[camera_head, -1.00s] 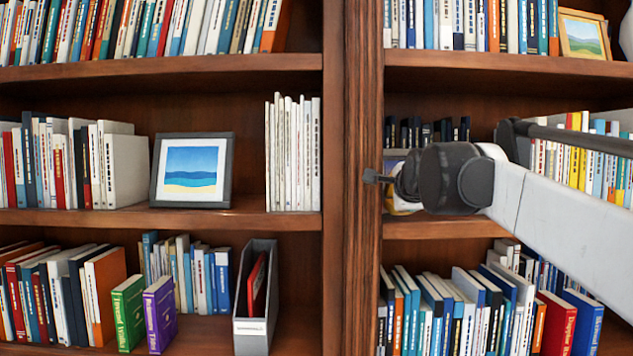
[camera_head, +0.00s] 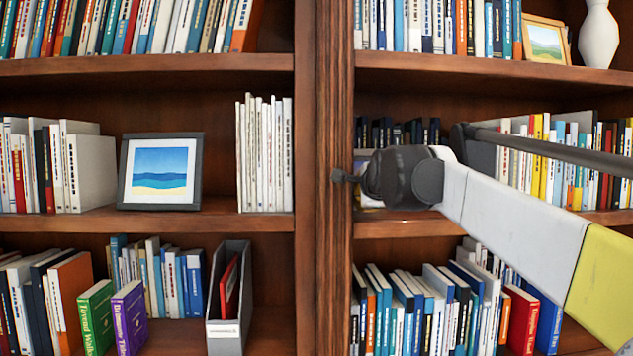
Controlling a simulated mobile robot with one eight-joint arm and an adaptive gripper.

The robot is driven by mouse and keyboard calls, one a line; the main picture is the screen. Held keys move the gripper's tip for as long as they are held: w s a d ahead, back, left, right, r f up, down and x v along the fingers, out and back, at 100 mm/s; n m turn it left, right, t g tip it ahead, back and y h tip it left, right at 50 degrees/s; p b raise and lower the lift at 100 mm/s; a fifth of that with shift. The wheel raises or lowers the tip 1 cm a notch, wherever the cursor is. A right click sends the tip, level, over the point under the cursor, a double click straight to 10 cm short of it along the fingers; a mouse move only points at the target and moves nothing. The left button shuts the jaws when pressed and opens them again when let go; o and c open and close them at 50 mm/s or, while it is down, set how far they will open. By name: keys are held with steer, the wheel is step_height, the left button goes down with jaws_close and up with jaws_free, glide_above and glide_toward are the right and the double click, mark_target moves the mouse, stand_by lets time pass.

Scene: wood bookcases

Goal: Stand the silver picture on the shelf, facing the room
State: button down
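My gripper (camera_head: 342,177) is in front of the right bookcase's middle shelf, by the dark wood upright. Its dark wrist faces left, and I cannot see whether the fingers are open or shut. Behind it, a small greyish patch (camera_head: 364,160) and a pale yellowish bit (camera_head: 366,202) show. They are mostly hidden, and I cannot tell what they are or whether they are held. A picture in a dark grey frame with a beach scene (camera_head: 161,171) stands leaning back on the left middle shelf (camera_head: 190,221), facing out. No clearly silver frame is in plain sight.
White books (camera_head: 265,155) stand right of the beach picture, and other books (camera_head: 85,165) stand left, with small gaps between. A grey magazine file (camera_head: 228,300) is below. A gold-framed picture (camera_head: 546,42) and white vase (camera_head: 598,35) stand top right. The wood upright (camera_head: 325,270) divides the bookcases.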

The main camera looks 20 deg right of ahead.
steer(key=shift+w+d, duration=0.25)
steer(key=shift+w, duration=0.75)
steer(key=shift+r, duration=0.1)
steer(key=shift+w+d+r+p, duration=0.1)
steer(key=shift+w+r+p, duration=0.1)
steer(key=shift+r+p, duration=0.55)
steer(key=shift+w+d+r+p, duration=0.1)
steer(key=shift+w+r+p, duration=0.05)
steer(key=shift+r+p, duration=0.55)
stand_by(0.7)
steer(key=shift+s+a+f+b, duration=0.1)
steer(key=shift+s+f+b, duration=0.1)
steer(key=shift+f+b, duration=0.6)
steer(key=shift+s+f, duration=0.1)
steer(key=shift+f, duration=0.2)
steer(key=v, duration=0.8)
steer(key=shift+s+a+r, duration=0.1)
steer(key=shift+a+r, duration=0.05)
steer(key=shift+r, duration=0.05)
steer(key=shift+w, duration=0.2)
steer(key=shift+f, duration=0.1)
